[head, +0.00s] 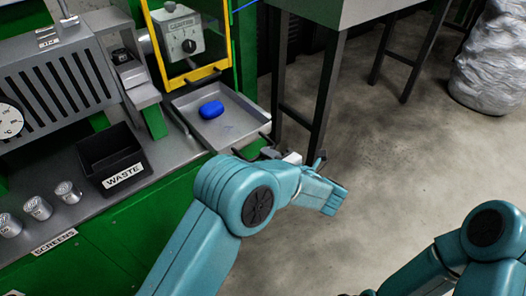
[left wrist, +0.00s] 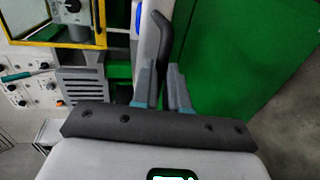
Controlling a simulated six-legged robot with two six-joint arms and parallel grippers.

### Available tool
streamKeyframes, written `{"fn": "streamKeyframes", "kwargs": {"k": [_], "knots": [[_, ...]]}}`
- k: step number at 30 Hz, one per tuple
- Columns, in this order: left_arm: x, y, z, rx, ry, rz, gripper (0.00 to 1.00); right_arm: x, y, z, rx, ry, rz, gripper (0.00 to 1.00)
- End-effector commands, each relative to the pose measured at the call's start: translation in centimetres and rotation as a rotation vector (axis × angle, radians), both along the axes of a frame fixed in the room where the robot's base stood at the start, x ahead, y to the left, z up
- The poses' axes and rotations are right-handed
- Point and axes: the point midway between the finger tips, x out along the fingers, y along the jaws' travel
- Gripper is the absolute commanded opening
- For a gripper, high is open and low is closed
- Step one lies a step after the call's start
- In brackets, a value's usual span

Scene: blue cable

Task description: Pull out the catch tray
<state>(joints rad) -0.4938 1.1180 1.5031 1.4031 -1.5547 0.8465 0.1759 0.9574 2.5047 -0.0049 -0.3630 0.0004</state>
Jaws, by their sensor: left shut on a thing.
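The catch tray (head: 188,103) is a shallow grey metal tray below the yellow-framed window, with a blue rounded piece (head: 211,109) lying in it. A dark bar handle (left wrist: 164,42) runs along the tray's front edge. My left gripper (head: 268,152) is at the tray's front, partly hidden by its own arm in the head view. In the left wrist view, the fingers of my left gripper (left wrist: 163,92) lie on both sides of the handle and are shut on it. My right arm shows at the lower right; its gripper is not clearly visible.
A black WASTE bin (head: 110,158) and several small metal cups (head: 38,208) stand on the bench to the left. A grey table (head: 330,12) with dark legs stands behind the tray to the right.

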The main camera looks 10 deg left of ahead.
Motion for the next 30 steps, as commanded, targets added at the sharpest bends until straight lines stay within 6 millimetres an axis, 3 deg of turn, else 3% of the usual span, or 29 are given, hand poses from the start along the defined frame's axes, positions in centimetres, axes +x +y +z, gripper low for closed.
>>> {"fn": "streamKeyframes", "kwargs": {"k": [7, 20, 21, 23, 30], "knots": [[-1.3, -1.7, -0.1, -0.001, 0.002, -0.002, 0.00, 0.0, 0.0, -0.2, 0.000, 0.000, 0.000, 0.43], [-1.6, -2.2, -0.1, -0.001, 0.002, -0.001, 0.00, 0.0, 0.0, -0.2, 0.000, 0.000, 0.000, 0.43], [-1.7, -2.2, -0.1, -0.001, 0.002, -0.001, 0.20, 0.0, 0.0, -0.2, 0.000, 0.000, 0.000, 0.43], [-1.7, -2.2, -0.1, -0.001, 0.002, -0.001, 0.39, 0.0, 0.0, -0.2, 0.000, 0.000, 0.000, 0.43], [-1.7, -2.2, -0.1, -0.001, 0.001, 0.000, 0.39, 0.0, 0.0, -0.2, 0.000, 0.000, 0.000, 0.43]]}}
